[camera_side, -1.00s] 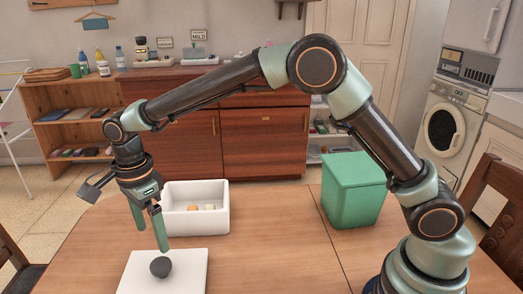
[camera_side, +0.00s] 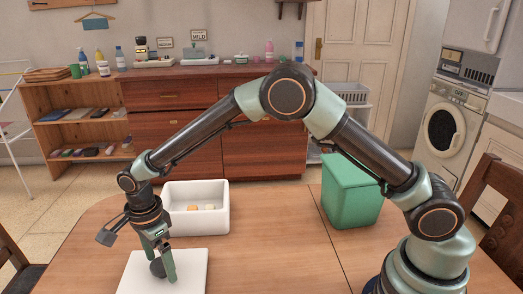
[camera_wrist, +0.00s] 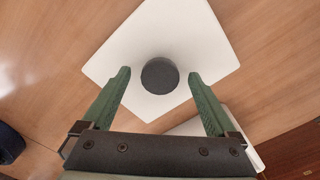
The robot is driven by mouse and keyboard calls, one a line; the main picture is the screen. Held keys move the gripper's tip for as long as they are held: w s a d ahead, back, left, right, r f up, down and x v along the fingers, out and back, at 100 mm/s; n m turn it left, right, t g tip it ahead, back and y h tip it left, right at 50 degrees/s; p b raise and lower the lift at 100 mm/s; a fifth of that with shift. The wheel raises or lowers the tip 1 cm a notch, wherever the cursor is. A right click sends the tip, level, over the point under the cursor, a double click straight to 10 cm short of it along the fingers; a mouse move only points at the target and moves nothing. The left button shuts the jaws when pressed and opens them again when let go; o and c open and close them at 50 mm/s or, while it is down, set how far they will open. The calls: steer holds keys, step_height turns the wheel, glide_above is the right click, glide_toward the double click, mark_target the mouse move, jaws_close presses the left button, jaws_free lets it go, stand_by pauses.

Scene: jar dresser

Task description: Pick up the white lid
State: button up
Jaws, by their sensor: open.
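The white lid (camera_side: 190,268) is a flat square plate lying on the wooden table at the front left. A dark round knob (camera_wrist: 160,76) stands at its middle. The lid fills the upper middle of the wrist view (camera_wrist: 195,35). My gripper (camera_side: 164,266) is low over the lid, pointing down, with green fingers. In the wrist view my gripper (camera_wrist: 160,86) is open, with one finger on each side of the knob and gaps on both sides. In the side view a finger partly hides the knob.
A white open box (camera_side: 222,215) with small items stands just behind the lid. A green bin (camera_side: 350,195) stands further right on the table (camera_side: 275,250). The table between them is clear. Wooden chairs stand at both sides; a dresser (camera_side: 265,140) is behind.

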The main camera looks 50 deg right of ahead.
mark_target(161, 264)
jaws_close()
steer(key=shift+r, duration=0.1)
step_height(161, 264, up, 20)
stand_by(0.6)
